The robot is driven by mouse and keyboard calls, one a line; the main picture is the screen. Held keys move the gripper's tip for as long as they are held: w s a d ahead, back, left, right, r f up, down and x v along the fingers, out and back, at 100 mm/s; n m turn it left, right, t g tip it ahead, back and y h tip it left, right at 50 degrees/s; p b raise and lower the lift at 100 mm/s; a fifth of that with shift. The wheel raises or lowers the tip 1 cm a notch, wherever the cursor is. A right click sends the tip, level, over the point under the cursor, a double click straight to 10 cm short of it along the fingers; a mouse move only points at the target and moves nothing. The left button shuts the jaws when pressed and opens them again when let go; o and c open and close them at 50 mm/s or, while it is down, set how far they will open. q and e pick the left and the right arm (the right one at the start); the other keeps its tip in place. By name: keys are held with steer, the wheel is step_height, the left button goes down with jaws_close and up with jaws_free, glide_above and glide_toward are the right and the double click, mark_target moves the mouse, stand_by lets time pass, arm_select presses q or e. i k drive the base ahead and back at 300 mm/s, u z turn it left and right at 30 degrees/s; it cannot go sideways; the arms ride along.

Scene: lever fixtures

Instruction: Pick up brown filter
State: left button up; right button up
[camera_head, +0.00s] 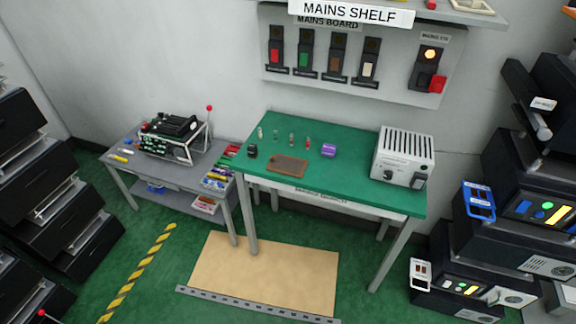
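A flat brown rectangular piece (287,164), which may be the brown filter, lies on the green-topped table (355,182) near its front left edge. A brown insert (335,65) also shows in one of the slots of the wall board. I cannot tell from this view which of the two is the filter. Neither of my grippers is in view.
A purple block (328,150), a small black item (252,151) and several small vials share the table. A white vented box (403,157) stands at its right end. A grey side table (178,170) adjoins at left. Dark machines (515,215) stand at right. A tan mat (262,275) lies in front.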

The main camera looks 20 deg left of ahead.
mark_target(286, 164)
steer(key=u, duration=0.55)
steer(key=i, duration=1.1)
steer(key=u, duration=0.55)
